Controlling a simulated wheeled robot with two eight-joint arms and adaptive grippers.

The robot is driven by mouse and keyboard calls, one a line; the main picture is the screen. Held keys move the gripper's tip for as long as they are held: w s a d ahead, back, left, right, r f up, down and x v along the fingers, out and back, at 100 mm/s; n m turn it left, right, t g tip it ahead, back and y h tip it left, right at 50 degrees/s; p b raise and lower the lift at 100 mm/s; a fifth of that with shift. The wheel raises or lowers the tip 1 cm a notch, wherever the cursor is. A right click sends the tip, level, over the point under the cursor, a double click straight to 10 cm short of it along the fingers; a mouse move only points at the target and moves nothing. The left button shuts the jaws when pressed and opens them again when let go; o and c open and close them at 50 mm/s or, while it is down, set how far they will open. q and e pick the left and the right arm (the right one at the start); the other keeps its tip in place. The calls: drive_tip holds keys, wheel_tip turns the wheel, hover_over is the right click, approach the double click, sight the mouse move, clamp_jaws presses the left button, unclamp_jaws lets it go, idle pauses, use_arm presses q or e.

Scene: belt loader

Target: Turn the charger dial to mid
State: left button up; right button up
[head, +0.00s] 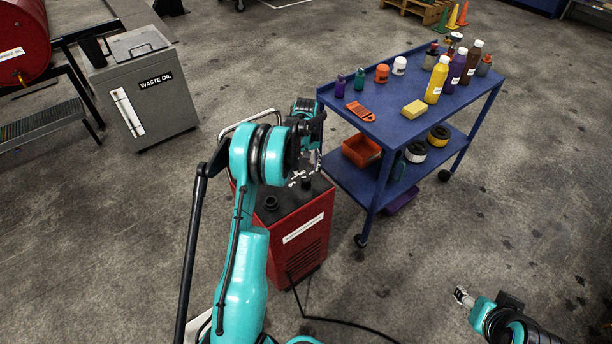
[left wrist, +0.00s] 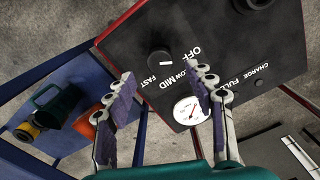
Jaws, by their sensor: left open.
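The charger (head: 300,237) is a red box with a black top panel, standing on the floor in the head view. In the left wrist view its black dial (left wrist: 160,61) has a small white mark, with OFF, SLOW, MID and FAST lettered around it; the exact setting is hard to tell. My left gripper (head: 306,172) is over the panel in the head view. In the left wrist view my left gripper (left wrist: 160,73) is open and empty, its fingertips on either side of the dial's near edge; contact is not visible. My right gripper (head: 463,296) is low at the right, away from the charger.
The panel also has a round gauge (left wrist: 187,110) and another black knob (head: 270,203). A blue cart (head: 388,125) with bottles stands close behind and right of the charger. A grey waste oil bin (head: 150,105) stands at the left. A cable (head: 340,321) runs across the floor.

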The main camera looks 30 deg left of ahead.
sight(306, 177)
use_arm(q)
drive_tip(key=shift+f+b, duration=0.6)
drive_tip(key=shift+f, duration=1.8)
drive_tip(key=c, duration=1.2)
